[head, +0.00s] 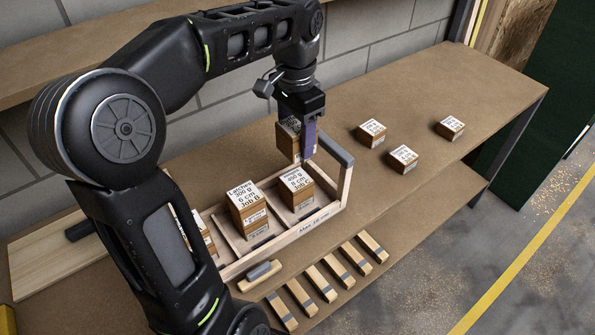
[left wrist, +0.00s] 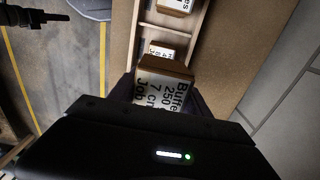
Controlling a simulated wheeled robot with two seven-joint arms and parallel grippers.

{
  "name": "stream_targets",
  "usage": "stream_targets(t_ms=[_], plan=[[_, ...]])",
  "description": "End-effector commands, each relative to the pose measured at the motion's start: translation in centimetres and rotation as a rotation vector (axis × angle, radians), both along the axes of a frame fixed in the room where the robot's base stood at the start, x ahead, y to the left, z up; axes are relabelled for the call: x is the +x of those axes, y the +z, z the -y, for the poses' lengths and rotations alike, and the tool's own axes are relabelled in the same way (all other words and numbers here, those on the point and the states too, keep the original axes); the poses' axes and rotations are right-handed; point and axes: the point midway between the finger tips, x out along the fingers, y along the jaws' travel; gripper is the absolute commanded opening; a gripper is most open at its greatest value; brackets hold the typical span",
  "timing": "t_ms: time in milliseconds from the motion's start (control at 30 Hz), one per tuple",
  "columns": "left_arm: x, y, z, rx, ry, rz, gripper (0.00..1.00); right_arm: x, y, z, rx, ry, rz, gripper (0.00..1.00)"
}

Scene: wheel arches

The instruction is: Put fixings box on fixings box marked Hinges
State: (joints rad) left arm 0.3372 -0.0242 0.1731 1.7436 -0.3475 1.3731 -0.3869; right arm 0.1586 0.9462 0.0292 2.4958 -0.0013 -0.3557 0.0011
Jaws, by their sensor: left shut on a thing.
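My left gripper (head: 304,145) is shut on a wooden fixings box (head: 287,140) with a white label. I cannot tell whether the held box touches anything below.
The divided wooden tray (head: 318,222) has a grey handle (head: 336,150) at its right end. Three small labelled boxes (head: 403,160) stand apart on the bench at right. Several wooden strips (head: 325,285) lie in front. The far right bench top is clear.

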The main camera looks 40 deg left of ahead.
Motion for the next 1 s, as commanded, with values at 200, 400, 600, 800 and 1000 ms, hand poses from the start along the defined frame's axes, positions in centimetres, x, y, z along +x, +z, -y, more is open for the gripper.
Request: stream_targets(t_ms=[200, 400, 600, 800, 1000], plan=[[-0.1, -3.9, 0.0, -0.001, 0.001, -0.004, 0.03, 0.0, 0.1, 0.0, 0.000, 0.000, 0.000, 0.36], [0.0, -5.2, 0.0, 0.000, 0.002, 0.000, 0.03, 0.0, 0.1, 0.0, 0.000, 0.000, 0.000, 0.36], [0.0, -5.2, 0.0, 0.000, 0.002, 0.000, 0.03, 0.0, 0.1, 0.0, 0.000, 0.000, 0.000, 0.36], [-0.1, -7.2, 0.0, -0.001, 0.001, -0.004, 0.03, 0.0, 0.2, 0.0, 0.000, 0.000, 0.000, 0.36], [-0.1, -9.0, 0.0, -0.001, 0.001, -0.001, 0.03, 0.0, 0.2, 0.0, 0.000, 0.000, 0.000, 0.36]])
